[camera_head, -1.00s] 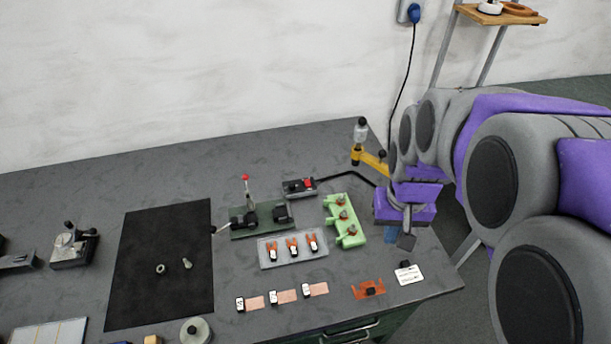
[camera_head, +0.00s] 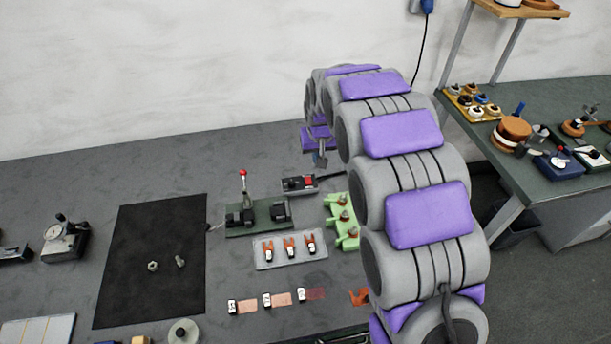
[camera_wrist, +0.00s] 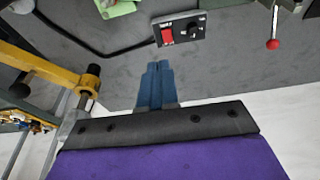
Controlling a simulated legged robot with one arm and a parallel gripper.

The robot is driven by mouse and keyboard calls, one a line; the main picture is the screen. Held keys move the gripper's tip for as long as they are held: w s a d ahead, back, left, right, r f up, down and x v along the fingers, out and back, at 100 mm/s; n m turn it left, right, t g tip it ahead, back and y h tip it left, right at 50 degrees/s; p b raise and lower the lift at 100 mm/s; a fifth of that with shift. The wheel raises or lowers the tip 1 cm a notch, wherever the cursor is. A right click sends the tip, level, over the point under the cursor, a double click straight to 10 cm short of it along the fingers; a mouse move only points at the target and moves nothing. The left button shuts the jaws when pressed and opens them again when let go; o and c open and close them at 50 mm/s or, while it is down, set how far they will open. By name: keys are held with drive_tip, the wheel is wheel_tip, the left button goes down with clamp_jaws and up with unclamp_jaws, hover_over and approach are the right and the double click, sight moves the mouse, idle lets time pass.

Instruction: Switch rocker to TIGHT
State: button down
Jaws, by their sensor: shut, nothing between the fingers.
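The red rocker (camera_head: 309,181) sits on a small dark control box (camera_head: 292,185) at the back of the bench. In the wrist view the red rocker (camera_wrist: 167,36) is at the left end of the box (camera_wrist: 181,28), beside a black knob (camera_wrist: 196,31). The box's lettering is too small to read. My gripper (camera_head: 320,163) is above and behind the box in the head view. In the wrist view the blue fingers of my gripper (camera_wrist: 157,66) are shut, empty, and point towards the rocker, apart from it in the picture.
A black cable (camera_wrist: 90,47) leaves the box. A red-tipped lever (camera_head: 243,174) on a green base stands in front-left. Green fixtures (camera_head: 345,215) are at the right, partly behind my arm. A yellow bracket (camera_wrist: 40,66) is left in the wrist view.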

sight(307, 177)
drive_tip(key=shift+w+a+f, duration=0.7)
drive_tip(key=shift+w+a, duration=0.25)
drive_tip(key=shift+w, duration=0.05)
drive_tip(key=shift+f, duration=0.1)
drive_tip(key=b+x, duration=0.1)
drive_tip(key=x, duration=0.3)
drive_tip(key=b+x, duration=0.1)
drive_tip(key=x, duration=0.4)
drive_tip(key=s+b+x, duration=0.1)
drive_tip(key=x, duration=0.3)
drive_tip(key=shift+w+f, duration=0.15)
drive_tip(key=shift+f, duration=0.35)
drive_tip(key=shift+w+r, duration=0.15)
drive_tip(key=shift+w+a+r, duration=0.15)
drive_tip(key=shift+w+r, duration=0.05)
drive_tip(key=shift+w, duration=0.35)
